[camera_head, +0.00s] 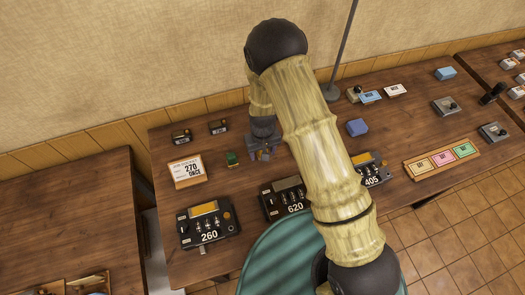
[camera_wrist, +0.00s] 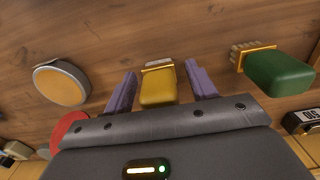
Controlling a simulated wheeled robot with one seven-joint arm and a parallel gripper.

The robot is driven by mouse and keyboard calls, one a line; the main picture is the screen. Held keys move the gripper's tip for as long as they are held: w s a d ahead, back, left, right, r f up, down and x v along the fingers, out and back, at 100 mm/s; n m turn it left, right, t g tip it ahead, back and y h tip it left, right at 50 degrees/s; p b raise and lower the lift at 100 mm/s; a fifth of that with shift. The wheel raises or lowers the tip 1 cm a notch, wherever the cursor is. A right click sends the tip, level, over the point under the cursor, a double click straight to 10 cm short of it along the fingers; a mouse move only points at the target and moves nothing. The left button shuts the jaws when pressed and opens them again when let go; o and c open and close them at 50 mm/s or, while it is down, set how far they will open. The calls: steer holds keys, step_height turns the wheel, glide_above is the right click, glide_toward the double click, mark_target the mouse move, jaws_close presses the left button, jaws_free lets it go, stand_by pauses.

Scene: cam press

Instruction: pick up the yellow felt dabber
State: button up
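The yellow felt dabber (camera_wrist: 158,88) lies in the middle of the wrist view, a yellow block with a gold-coloured band at its far end. My gripper (camera_wrist: 160,70) has its two purple fingers spread, one on each side of the dabber. A gap shows between the dabber and each finger, so the gripper is open and not holding it. In the head view my gripper (camera_head: 264,152) is low over the table, left of my arm. I cannot make out the yellow dabber there.
A green dabber (camera_wrist: 280,72) is right of the fingers; it also shows in the head view (camera_head: 233,158). A round tan-topped pad (camera_wrist: 60,86) and a red round thing (camera_wrist: 70,130) are to the left. Number-labelled devices, including 260 (camera_head: 208,222), stand along the table's front (camera_head: 165,262).

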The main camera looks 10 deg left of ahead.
steer(key=c, duration=0.9)
step_height(320, 180, up, 10)
steer(key=b, duration=0.2)
steer(key=shift+b, duration=0.35)
